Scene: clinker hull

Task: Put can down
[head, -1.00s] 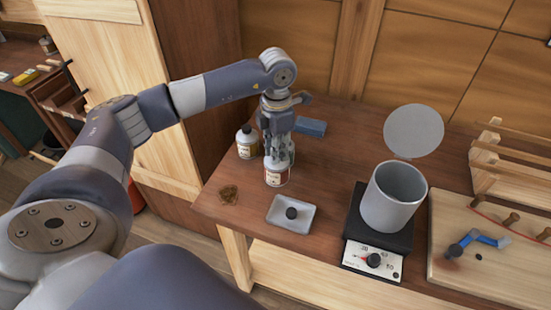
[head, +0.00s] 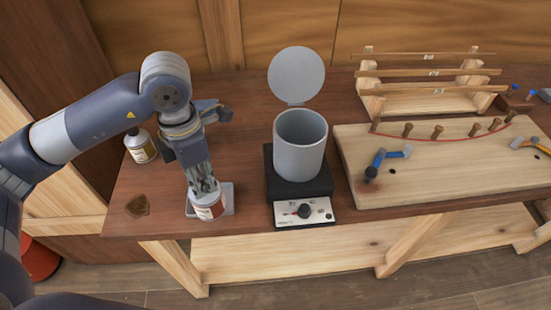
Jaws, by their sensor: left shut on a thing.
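My left gripper (head: 203,186) is shut on a small white can with a red band (head: 208,208). It holds the can from above, slightly tilted, at the shallow grey tray (head: 230,198) near the bench's front edge. The can and gripper cover most of the tray. I cannot tell whether the can touches the tray or hangs just above it. My right gripper is not in view.
A white bottle (head: 141,147) stands behind on the left, and a brown stain (head: 138,207) marks the bench (head: 240,150). A grey pot (head: 300,143) with its lid raised sits on a black heater (head: 298,187) to the right. A wooden board (head: 440,180) lies further right.

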